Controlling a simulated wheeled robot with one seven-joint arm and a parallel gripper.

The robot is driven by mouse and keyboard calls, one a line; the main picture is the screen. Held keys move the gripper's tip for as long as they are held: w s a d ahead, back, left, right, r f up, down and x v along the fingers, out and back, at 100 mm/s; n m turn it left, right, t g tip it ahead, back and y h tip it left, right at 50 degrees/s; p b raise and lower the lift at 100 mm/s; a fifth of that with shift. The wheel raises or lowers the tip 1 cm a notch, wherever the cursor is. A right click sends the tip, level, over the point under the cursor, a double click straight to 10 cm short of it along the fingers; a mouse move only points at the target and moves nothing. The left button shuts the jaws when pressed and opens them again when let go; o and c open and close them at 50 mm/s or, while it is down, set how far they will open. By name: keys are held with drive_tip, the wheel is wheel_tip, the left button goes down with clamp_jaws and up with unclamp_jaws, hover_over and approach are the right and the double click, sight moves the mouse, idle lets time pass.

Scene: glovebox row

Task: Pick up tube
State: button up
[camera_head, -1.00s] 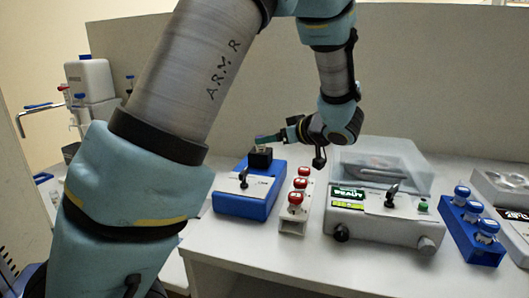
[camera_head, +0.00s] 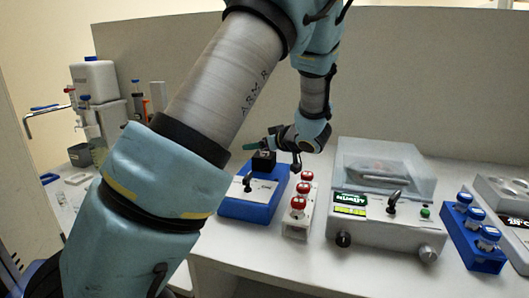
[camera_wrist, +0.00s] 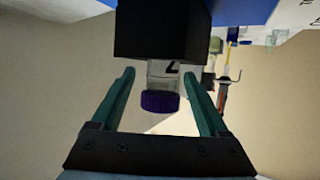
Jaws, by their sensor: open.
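A clear tube (camera_wrist: 163,76) with a purple cap (camera_wrist: 160,103) is seated in a black block (camera_wrist: 160,30) in the wrist view, which looks upside down. My gripper (camera_wrist: 159,76) is open, with one green finger on each side of the tube and a gap on both sides. In the head view the black block (camera_head: 263,161) stands on a blue device (camera_head: 252,195), and my gripper (camera_head: 258,144) is right by its top. I cannot make out the tube in the head view.
Right of the blue device stand a white rack with red-capped tubes (camera_head: 299,203), a grey machine with a clear lid (camera_head: 385,215) and a blue rack with blue-capped tubes (camera_head: 475,235). Bottles (camera_head: 95,80) stand at the left. A panel (camera_head: 430,80) closes the back.

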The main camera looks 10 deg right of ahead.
clamp_jaws()
idle(0.4)
wheel_tip(320, 180, up, 10)
drive_tip(key=shift+b, duration=0.3)
idle(0.4)
